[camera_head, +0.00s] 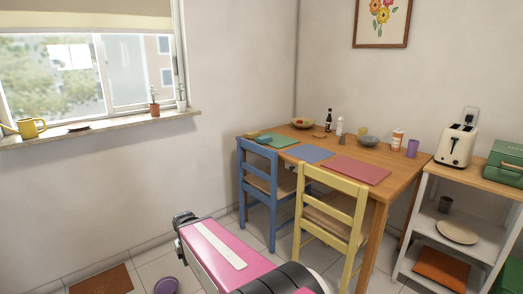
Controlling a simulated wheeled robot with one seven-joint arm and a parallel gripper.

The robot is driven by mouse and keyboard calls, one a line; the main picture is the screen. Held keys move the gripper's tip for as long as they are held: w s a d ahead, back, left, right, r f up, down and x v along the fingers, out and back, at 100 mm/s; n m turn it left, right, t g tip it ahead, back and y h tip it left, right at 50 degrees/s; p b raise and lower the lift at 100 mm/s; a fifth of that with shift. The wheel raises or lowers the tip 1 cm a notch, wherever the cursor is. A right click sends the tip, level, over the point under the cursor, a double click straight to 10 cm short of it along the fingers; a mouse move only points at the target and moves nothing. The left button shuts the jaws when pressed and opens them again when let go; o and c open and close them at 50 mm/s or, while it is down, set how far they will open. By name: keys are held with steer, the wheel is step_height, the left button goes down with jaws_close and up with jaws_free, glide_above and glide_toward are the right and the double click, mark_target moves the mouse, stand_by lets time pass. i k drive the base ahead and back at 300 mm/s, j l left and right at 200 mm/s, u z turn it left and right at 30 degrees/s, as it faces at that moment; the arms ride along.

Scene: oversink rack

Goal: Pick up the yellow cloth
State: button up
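I cannot make out a yellow cloth for certain. On the wooden table (387,157), a green mat (278,140) lies at the back left, with a small yellow-green item (252,135) beside it that is too small to identify. A small yellow thing (363,131) shows near a grey bowl (369,141). My pink arm reaches up from the bottom of the head view to a dark joint; no gripper fingers show.
A blue chair (258,170) and a yellow chair (325,215) stand at the table's near side. A blue mat (307,153) and a red mat (354,170) lie on it. A shelf unit with a toaster (457,146) stands right. A purple bowl (166,286) is on the floor.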

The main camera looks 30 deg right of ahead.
mark_target(250, 135)
steer(key=z, duration=1)
steer(key=u, duration=1.3)
steer(key=z, duration=1.35)
steer(key=i, duration=0.2)
steer(key=l+u, duration=0.05)
